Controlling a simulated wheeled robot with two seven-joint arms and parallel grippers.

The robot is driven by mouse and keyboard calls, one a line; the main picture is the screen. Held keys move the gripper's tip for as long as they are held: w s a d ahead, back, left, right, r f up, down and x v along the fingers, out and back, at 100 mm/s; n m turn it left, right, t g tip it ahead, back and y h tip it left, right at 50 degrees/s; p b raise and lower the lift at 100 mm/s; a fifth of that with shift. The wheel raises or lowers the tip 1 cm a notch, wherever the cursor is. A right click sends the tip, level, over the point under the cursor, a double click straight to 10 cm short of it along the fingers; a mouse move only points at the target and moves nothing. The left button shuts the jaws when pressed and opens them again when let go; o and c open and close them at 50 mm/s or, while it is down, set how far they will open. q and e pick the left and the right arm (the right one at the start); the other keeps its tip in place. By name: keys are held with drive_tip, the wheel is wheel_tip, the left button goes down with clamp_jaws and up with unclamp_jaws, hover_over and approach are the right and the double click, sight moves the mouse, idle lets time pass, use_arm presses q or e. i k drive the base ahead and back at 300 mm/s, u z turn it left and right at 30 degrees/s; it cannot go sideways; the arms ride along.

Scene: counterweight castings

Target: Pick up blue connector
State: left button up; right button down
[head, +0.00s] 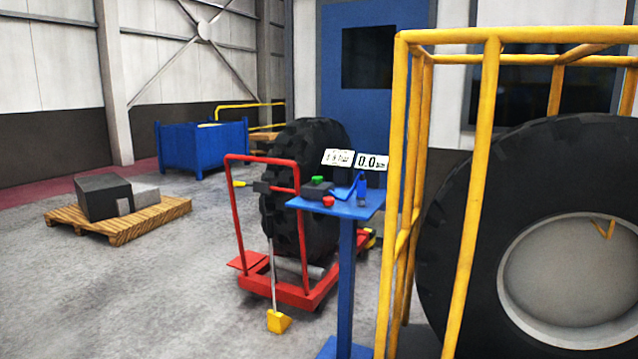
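A small blue upright piece (361,186), which looks like the blue connector, is at the right part of the top of a blue pedestal stand (368,208). A flat blue piece (342,193) is just left of it. Both are small and close in colour to the stand, so I cannot make out their exact shape. Neither of my grippers is in view.
The stand holds a green button (318,180), a red button (328,201) and white displays (372,161). A yellow cage (482,190) with a large tyre (450,240) is close on the right. A red tyre trolley (300,291) stands behind the stand. Floor at left front is clear.

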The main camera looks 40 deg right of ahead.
sight(361, 197)
drive_tip(key=z, duration=0.45)
drive_tip(key=i, duration=1.35)
drive_tip(key=z, duration=1)
